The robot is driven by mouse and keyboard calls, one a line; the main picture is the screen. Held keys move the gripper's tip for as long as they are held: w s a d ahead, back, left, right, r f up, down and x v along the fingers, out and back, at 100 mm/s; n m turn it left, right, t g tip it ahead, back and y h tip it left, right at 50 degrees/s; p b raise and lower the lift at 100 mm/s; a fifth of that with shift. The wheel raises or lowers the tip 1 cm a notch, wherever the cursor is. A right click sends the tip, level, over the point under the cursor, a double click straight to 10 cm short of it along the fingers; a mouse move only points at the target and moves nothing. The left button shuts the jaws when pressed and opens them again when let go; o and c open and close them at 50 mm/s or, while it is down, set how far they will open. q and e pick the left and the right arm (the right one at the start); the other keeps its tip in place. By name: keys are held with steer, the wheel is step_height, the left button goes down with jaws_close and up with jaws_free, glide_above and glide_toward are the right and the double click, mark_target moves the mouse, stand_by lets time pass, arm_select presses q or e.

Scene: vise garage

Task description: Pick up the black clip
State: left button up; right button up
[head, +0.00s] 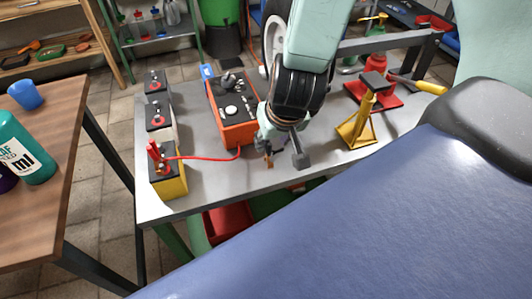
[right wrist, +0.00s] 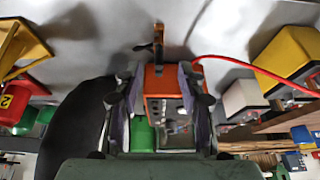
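The black clip (head: 269,159), with copper-coloured jaws, is at the grey table (head: 205,180) in front of the orange charger box (head: 239,130). In the right wrist view the clip (right wrist: 146,47) shows just beyond the fingertips, in front of the box. My right gripper (head: 283,146) reaches down from above beside the clip and partly covers the area around it. Its two fingers (right wrist: 158,78) stand apart with nothing held between them. I cannot tell whether a finger touches the clip. My left gripper is not in view.
A red cable (head: 205,157) runs from the red clip (head: 155,151) on the yellow battery (head: 169,180) towards the box. More batteries line the table's left edge. A yellow stand (head: 358,130) and a red jack (head: 375,88) stand to the right. A large blue surface (head: 360,235) fills the front.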

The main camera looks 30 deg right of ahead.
mark_target(269, 143)
steer(key=x, duration=0.2)
steer(key=w+b+x, duration=0.1)
steer(key=x, duration=0.2)
steer(key=shift+d+r, duration=0.1)
steer(key=shift+d, duration=0.15)
steer(key=shift+d+f+b, duration=0.15)
steer(key=shift+f+b, duration=0.15)
steer(key=shift+b, duration=0.05)
steer(key=shift+a+r, duration=0.15)
steer(key=shift+a, duration=0.1)
steer(key=shift+w, duration=0.1)
steer(key=shift+c, duration=0.5)
steer(key=shift+d, duration=0.15)
steer(key=c, duration=0.4)
jaws_close()
